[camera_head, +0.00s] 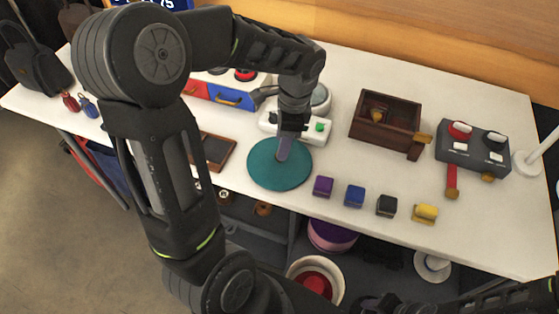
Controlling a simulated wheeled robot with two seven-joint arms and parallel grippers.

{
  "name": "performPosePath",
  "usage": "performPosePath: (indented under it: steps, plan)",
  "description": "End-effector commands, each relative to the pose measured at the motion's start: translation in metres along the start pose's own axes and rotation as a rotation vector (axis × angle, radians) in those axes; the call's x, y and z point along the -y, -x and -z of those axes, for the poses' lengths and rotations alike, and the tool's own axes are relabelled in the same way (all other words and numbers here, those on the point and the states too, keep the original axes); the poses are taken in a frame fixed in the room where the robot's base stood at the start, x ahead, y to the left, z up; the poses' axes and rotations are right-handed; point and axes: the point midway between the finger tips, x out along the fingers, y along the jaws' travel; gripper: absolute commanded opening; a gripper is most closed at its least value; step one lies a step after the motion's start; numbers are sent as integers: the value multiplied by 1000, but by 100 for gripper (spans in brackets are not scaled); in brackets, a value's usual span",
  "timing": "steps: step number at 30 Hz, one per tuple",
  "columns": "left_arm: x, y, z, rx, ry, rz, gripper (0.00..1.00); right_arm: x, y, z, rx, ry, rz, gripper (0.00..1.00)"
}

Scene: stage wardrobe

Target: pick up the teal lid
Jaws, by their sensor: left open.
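The teal lid (262,177) is a flat round disc lying on the white table, near its front edge. My left gripper (284,156) comes down from above over the lid's upper middle. It is open, with its jaws low over the disc. The gripper hides the lid's middle, so I cannot tell whether the fingers touch it or stand around a knob. Only dark links of my right arm show along the bottom right edge; its gripper is out of the picture.
Purple (323,186), blue (354,195), black (386,206) and yellow (425,213) blocks stand right of the lid. A white switch box (317,131) is just behind it, a brown tray (217,152) to its left. A wooden box (359,131) and grey panel (459,157) stand further right.

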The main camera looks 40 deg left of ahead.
Motion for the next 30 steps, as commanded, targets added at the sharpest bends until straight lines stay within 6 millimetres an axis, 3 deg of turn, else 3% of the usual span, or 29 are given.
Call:
performPosePath:
  steps: [6, 9, 27, 30]
  plan:
    - [-1, -32, 0, 2, 1, -2, 47, 0, 0, 0, 0, 0, 0, 36]
    - [-1, -39, 1, 1, 1, -2, 47, 0, 0, 0, 0, 0, 0, 36]
    - [0, -39, 1, 0, 1, 0, 47, 0, 0, 0, 0, 0, 0, 36]
    - [0, -39, 1, 0, 1, 0, 39, 0, 0, 0, 0, 0, 0, 36]
